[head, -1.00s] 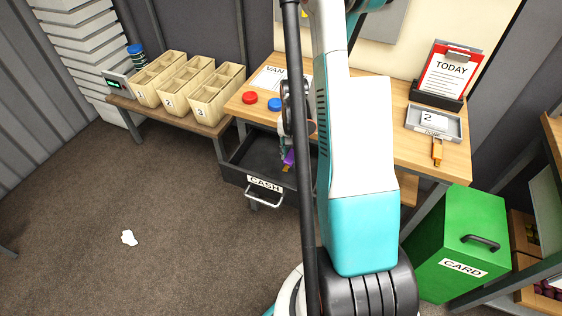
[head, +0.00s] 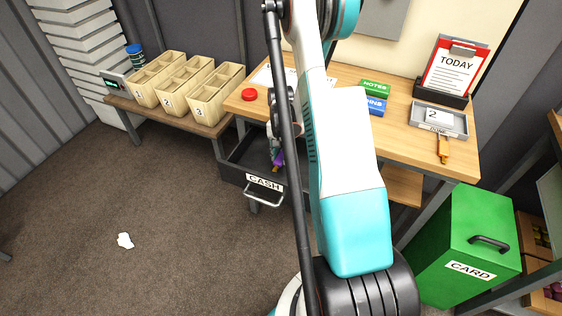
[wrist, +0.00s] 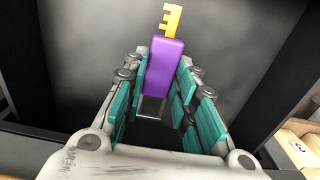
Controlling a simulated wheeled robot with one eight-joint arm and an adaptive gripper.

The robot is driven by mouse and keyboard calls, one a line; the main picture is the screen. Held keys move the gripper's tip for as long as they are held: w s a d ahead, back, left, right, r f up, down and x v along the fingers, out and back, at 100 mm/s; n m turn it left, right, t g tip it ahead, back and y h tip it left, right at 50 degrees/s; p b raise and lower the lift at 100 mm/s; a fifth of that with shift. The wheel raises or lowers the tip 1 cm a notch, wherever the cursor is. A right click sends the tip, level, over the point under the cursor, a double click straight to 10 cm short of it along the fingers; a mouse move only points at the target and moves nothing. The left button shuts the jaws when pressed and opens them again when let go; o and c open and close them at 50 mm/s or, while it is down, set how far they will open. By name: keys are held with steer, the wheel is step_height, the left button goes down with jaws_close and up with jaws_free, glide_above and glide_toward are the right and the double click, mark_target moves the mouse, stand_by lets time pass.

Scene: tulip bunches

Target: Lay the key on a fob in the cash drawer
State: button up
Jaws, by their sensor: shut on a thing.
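The key on a fob has a yellow toothed key (wrist: 172,20) and a purple fob (wrist: 165,52). My gripper (wrist: 164,78) is shut on the fob, between its teal pads, with the key pointing away from the palm. The cash drawer (head: 236,170) is a dark, pulled-out tray labelled CASH under the wooden counter. In the head view my gripper (head: 275,152) is over or within the drawer's right part, with the purple fob (head: 277,160) low in it. My arm hides part of the drawer's right side. I cannot tell whether the key touches the drawer floor.
An orange tag (head: 443,150) hangs by the tray marked 2 at right. The green CARD bin (head: 470,240) stands below. Wooden bins (head: 215,88) stand left.

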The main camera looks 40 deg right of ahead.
mark_target(281, 157)
steer(key=shift+f+b, duration=0.5)
steer(key=shift+f, duration=1.2)
steer(key=shift+f, duration=0.15)
steer(key=o, duration=1)
steer(key=shift+c, duration=0.2)
step_height(281, 157, up, 12)
steer(key=p, duration=0.4)
steer(key=shift+r, duration=0.2)
